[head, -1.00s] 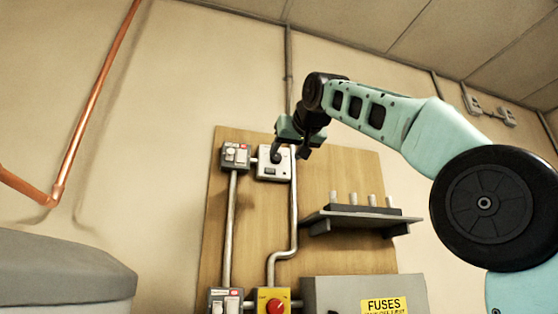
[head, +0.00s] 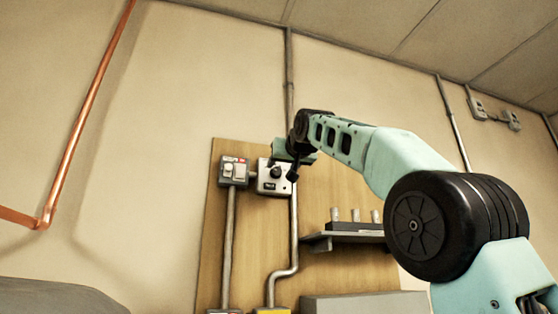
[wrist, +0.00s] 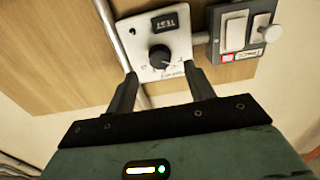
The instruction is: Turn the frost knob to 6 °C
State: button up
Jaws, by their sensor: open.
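The frost knob is a round black dial (wrist: 160,56) on a white plate (wrist: 147,32) with a small dark display, which appears upside down in the wrist view. In the head view the knob (head: 276,172) shows at the upper left of the wooden board, just below my gripper. My gripper (wrist: 163,84) is open and empty. Its two dark fingers point toward the plate's edge, one to each side of the knob's line, and appear apart from the knob. The scale marks are too small to read.
A grey switch box (head: 234,171) sits close beside the plate, and its switches also show in the wrist view (wrist: 236,32). A shelf (head: 345,237) with small pale cylinders juts out at the lower right.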

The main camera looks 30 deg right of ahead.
aim_at(277, 171)
jog(key=shift+p+x, duration=0.9)
jog(key=shift+x, duration=1.3)
jog(key=c, duration=1)
jog(key=shift+o, duration=0.2)
jog(key=shift+m, duration=0.4)
jog(key=m, duration=1.1)
jog(key=shift+b, duration=0.3)
